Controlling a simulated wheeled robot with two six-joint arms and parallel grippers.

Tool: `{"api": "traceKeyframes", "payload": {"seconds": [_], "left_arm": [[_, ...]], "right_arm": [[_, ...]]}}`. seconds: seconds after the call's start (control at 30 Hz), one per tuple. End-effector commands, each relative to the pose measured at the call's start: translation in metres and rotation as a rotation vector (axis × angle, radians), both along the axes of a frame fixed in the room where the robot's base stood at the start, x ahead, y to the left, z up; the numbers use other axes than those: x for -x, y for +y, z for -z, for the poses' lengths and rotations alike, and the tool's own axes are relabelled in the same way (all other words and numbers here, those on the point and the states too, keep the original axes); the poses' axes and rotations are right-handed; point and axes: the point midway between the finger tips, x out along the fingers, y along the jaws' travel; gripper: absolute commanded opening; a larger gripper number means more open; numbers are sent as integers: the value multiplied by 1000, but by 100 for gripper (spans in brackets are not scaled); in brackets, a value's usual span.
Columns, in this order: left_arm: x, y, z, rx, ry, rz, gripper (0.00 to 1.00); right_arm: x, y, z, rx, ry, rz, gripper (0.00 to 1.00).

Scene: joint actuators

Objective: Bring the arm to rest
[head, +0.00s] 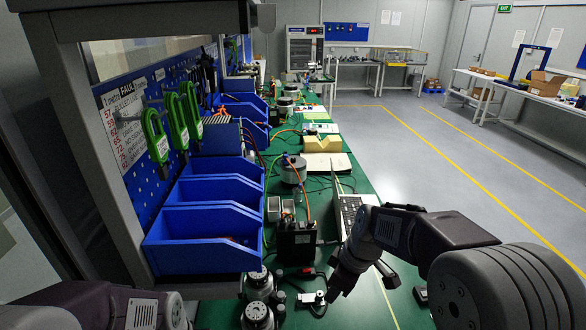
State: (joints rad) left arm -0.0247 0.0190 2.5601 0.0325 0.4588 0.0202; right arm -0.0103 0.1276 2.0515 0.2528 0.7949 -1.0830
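My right arm (440,235) comes in from the right, bent, with its wrist over the right side of the green workbench (362,308). My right gripper (338,290) points down at the bench, close to a small silver part (312,298). I cannot tell if they touch, or if its fingers are open or shut. Nothing shows clearly in its grasp. Of my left arm (105,305), only dark links show along the bottom left edge. My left gripper is out of the picture.
Blue bins (205,240) and a pegboard (150,120) with green clamps line the left. A black box (297,240), a laptop (350,208) and silver-black actuators (258,285) stand on the bench. Open floor (450,150) lies to the right, with a white table (545,100) beyond.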

Motion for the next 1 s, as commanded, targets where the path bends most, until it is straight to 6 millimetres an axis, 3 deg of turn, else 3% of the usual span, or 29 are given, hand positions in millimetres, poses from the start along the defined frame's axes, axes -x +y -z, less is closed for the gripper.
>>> {"api": "traceKeyframes", "payload": {"seconds": [0.07, 0.13, 0.2, 0.3, 0.5, 1.0], "left_arm": [[0, 0, -4, 0, 0, 0, 0], [0, 0, -6, 0, 0, 0, 0], [0, 0, -7, 0, 0, 0, 0], [0, 0, -6, 0, 0, 0, 0], [0, 0, -6, 0, 0, 0, 0], [0, 0, -6, 0, 0, 0, 0]], "right_arm": [[36, -6, 16, 28, 61, 34, 27], [72, -17, 37, 53, 123, 209, 27], [96, -26, 54, 66, 157, 409, 27], [117, -35, 70, 66, 179, 665, 27], [112, -38, 74, 21, 162, 938, 27], [112, -38, 73, 19, 165, 949, 27]]}}
